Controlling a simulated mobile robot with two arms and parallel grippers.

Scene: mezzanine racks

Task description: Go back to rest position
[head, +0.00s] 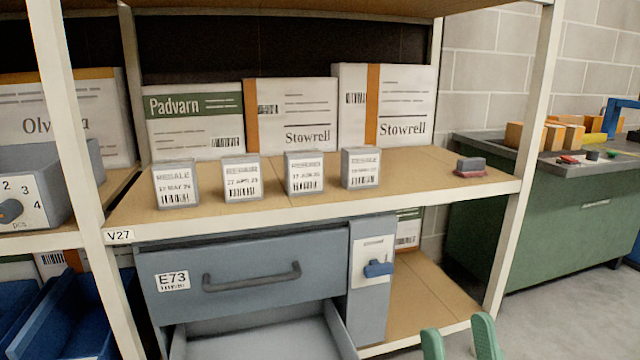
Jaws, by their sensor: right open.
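My right gripper (459,341) shows at the bottom edge, right of centre. Its two green fingers point up and stand apart with nothing visible between them. It is in front of the lower shelf (425,290) of the rack, and I see no contact with anything. The rest of that arm is out of frame. My left gripper is not in view.
A grey drawer front (240,285) labelled E73 hangs under the shelf, with an open grey tray (265,342) below it. Several small labelled boxes and a dark eraser-like block (470,167) stand on the shelf (420,180). A green workbench (560,220) stands right; floor (575,320) there is clear.

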